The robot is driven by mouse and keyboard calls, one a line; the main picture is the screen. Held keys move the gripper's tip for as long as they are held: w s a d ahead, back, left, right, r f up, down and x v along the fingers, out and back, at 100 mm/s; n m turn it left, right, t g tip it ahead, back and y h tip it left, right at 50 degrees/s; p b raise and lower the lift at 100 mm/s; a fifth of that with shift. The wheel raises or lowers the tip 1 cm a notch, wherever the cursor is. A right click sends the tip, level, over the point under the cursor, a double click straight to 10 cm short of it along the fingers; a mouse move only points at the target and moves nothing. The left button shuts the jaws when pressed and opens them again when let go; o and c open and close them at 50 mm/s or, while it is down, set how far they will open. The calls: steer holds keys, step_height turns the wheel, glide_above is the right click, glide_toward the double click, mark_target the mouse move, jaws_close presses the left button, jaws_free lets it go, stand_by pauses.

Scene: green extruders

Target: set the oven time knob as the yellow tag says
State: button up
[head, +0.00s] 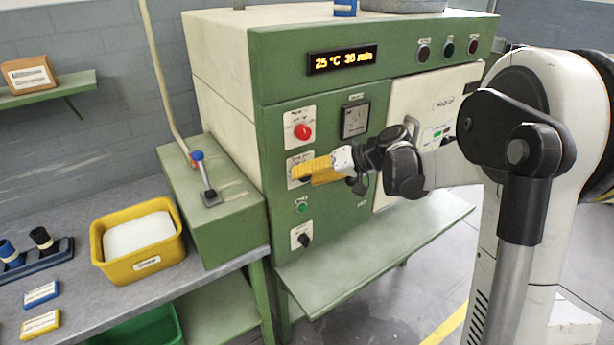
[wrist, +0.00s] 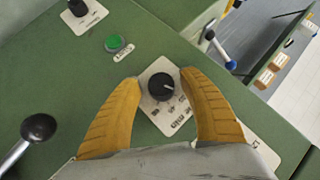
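The green oven front (head: 276,225) carries a display (head: 342,60) reading "25 °C 30 min". A red knob (head: 303,131) sits on an upper white plate. A black knob (wrist: 161,87) on a white plate (wrist: 148,107) below it is mostly hidden behind my gripper in the head view; its dial print is too blurred to read. My gripper (head: 300,172) is open, its yellow fingers pointing at the panel. In the wrist view the black knob shows between the fingertips (wrist: 161,78), with visible gaps on both sides. A yellow tag (head: 40,324) lies on the bench, its text unreadable.
A green button (head: 302,207) and another black knob (head: 304,240) lie below my gripper. A cream door (head: 428,110) and a lever with a black ball (wrist: 38,128) are close by. A blue tag (head: 41,293) and a yellow bin (head: 170,262) rest on the bench.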

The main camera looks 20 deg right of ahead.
steer(key=shift+d+r, duration=0.1)
steer(key=v, duration=1.2)
steer(key=s+a+f+m+g+h, duration=0.15)
steer(key=s+a+h, duration=0.25)
steer(key=s+a, duration=0.6)
steer(key=s+d+f+h, duration=0.1)
steer(key=s+f+h, duration=0.1)
steer(key=s, duration=0.4)
steer(key=s+d+f+t+h, duration=0.1)
steer(key=s+f+h, duration=0.1)
steer(key=s, duration=0.5)
steer(key=shift+s+f+h, duration=0.25)
steer(key=shift+f+h, duration=0.15)
steer(key=shift+f, duration=0.05)
stand_by(0.4)
